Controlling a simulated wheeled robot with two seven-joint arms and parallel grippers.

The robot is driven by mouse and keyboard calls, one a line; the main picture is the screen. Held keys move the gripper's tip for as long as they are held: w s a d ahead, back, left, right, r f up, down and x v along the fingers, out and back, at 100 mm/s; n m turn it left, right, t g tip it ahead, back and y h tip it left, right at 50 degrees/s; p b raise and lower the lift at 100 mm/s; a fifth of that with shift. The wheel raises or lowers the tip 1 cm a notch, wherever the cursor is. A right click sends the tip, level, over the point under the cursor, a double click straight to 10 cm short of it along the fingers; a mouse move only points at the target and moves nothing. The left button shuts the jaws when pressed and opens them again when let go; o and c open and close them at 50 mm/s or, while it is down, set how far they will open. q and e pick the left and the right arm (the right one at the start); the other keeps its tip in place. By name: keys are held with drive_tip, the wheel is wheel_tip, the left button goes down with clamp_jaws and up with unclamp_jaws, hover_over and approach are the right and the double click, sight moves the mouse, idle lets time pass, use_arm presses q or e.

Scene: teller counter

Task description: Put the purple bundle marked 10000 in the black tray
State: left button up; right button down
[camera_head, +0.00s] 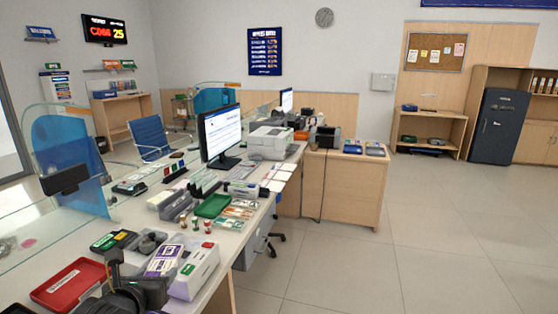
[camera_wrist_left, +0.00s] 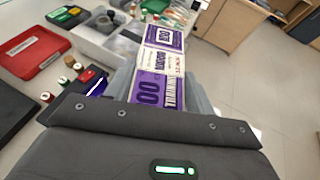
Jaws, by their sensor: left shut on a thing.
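The purple bundle (camera_wrist_left: 160,65) is a long purple and white banded stack between the grey fingers of my left gripper (camera_wrist_left: 160,92). Part of its printed number shows as "00"; the fingers hide some of it. In the head view the bundle (camera_head: 164,261) shows just beyond my dark left gripper (camera_head: 148,272), over the front of the counter. A flat black tray (camera_wrist_left: 18,122) lies at the left edge of the left wrist view, below the red tray. Only a dark corner of it (camera_head: 17,309) shows at the bottom left of the head view. My right gripper is out of view.
A red tray (camera_head: 70,284) lies left of my gripper. A pale box with a green label (camera_head: 197,268) stands close on the right. Small stamps (camera_head: 196,225) and a green tray (camera_head: 212,206) lie beyond. A glass screen (camera_head: 70,165) borders the counter's left.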

use_arm(q)
drive_tip(key=w+d+r, duration=0.2)
drive_tip(key=d+r, duration=0.3)
drive_tip(key=r, duration=0.1)
drive_tip(key=shift+d+r+m+h, duration=0.15)
drive_tip(key=shift+r+m+h, duration=0.15)
drive_tip(key=shift+h, duration=0.1)
drive_tip(key=shift+w+f, duration=0.1)
drive_tip(key=shift+f, duration=0.05)
